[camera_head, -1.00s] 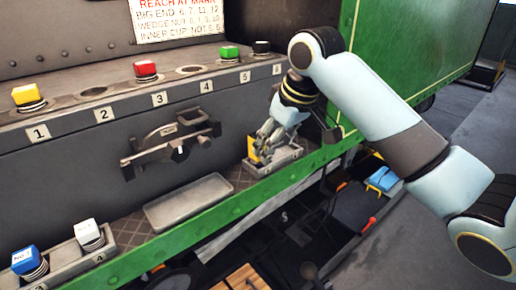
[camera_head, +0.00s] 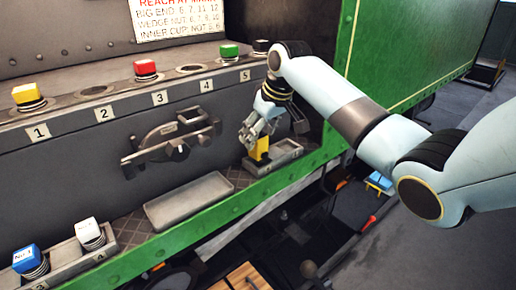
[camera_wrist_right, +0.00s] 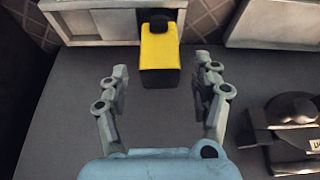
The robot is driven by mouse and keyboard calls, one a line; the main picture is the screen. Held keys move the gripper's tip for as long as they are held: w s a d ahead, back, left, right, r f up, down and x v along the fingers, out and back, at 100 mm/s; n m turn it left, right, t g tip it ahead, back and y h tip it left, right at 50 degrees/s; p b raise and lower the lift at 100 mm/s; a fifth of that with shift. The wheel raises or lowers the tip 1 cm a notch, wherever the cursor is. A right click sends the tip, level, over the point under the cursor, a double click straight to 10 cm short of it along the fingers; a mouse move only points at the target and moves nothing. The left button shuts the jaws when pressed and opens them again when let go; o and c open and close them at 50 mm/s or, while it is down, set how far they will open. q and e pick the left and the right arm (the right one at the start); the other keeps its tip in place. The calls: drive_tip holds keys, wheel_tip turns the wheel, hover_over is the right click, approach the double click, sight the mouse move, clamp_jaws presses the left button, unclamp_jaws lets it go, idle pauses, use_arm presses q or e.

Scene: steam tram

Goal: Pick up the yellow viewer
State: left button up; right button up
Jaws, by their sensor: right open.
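The yellow viewer (camera_head: 262,147) stands in a small grey tray (camera_head: 288,155) on the ledge, below the numbered shelf. In the right wrist view the yellow viewer (camera_wrist_right: 160,48) has a yellow body with a black part at its far end, lying between and slightly beyond my fingertips. My right gripper (camera_head: 254,138) is open around or just short of the viewer; its fingers (camera_wrist_right: 160,72) show a gap on both sides, with no contact visible. My left gripper is not in view.
Yellow (camera_head: 26,95), red (camera_head: 145,69) and green (camera_head: 229,51) capped pieces stand on the numbered shelf. A dark handle fixture (camera_head: 172,140) juts from the panel. An empty tray (camera_head: 188,200) lies on the ledge; blue (camera_head: 26,258) and white (camera_head: 88,232) pieces stand at lower left.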

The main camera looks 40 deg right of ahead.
drive_tip(key=shift+w+f, duration=0.2)
drive_tip(key=shift+f, duration=0.25)
drive_tip(key=shift+c, duration=0.2)
clamp_jaws()
drive_tip(key=shift+r, duration=0.2)
